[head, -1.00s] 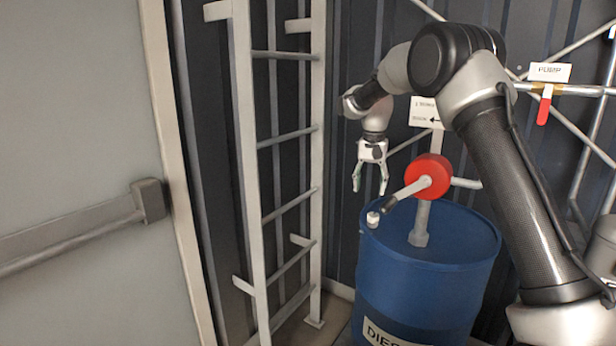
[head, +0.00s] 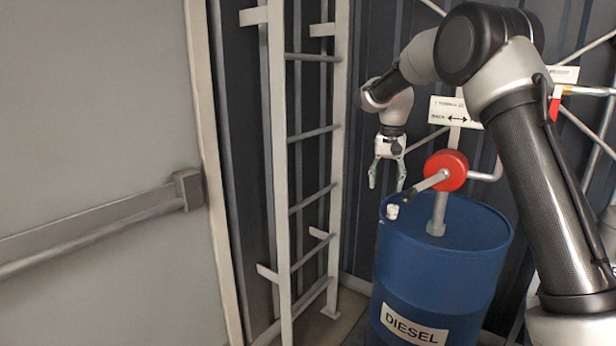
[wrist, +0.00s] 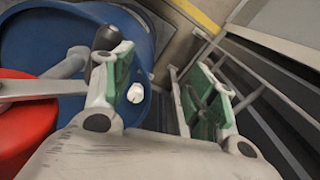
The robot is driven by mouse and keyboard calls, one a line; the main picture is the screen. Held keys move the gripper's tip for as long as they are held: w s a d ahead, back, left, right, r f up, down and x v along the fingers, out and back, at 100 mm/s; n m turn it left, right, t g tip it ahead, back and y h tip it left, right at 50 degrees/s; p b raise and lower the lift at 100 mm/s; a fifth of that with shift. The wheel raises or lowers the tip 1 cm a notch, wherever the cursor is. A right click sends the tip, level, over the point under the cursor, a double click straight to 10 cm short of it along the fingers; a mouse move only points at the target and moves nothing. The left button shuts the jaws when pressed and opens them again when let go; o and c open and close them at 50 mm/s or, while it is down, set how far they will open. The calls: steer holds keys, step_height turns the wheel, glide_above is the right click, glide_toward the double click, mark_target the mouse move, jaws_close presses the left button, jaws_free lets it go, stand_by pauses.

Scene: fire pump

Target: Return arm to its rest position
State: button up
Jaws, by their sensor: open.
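My gripper (head: 386,176) is open and empty in the head view. It hangs pointing down, above the left rim of the blue diesel drum (head: 440,262) and just left of the pump's crank handle. My arm reaches in from the right and bends down at the wrist. In the wrist view my gripper (wrist: 172,100) shows two spread fingers with green pads and nothing between them. The crank's black grip (wrist: 106,38) lies behind the left finger there. The red pump body (head: 446,170) stands on the drum, and it also shows at the left of the wrist view (wrist: 22,118).
A small white cap (head: 392,211) sits on the drum top. A grey ladder (head: 281,170) stands on the wall left of my gripper. A grey door with a push bar (head: 95,222) fills the far left. A white sign (head: 447,110) hangs behind the pump.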

steer(key=s+d+r+n+t, duration=0.1)
steer(key=s+d+r, duration=0.25)
steer(key=s, duration=0.45)
steer(key=s+d+r, duration=0.3)
steer(key=s+r, duration=0.2)
steer(key=s, duration=0.2)
steer(key=s+d+r+n+t, duration=0.1)
steer(key=s+d+r, duration=0.25)
steer(key=s, duration=0.45)
steer(key=s+d+f+n+t, duration=0.1)
steer(key=s+f, duration=0.1)
steer(key=s, duration=0.7)
steer(key=s+d+f+n+t, duration=0.1)
steer(key=s+d+f, duration=0.1)
steer(key=s, duration=0.8)
steer(key=shift+s+f, duration=0.3)
steer(key=shift+f, duration=0.1)
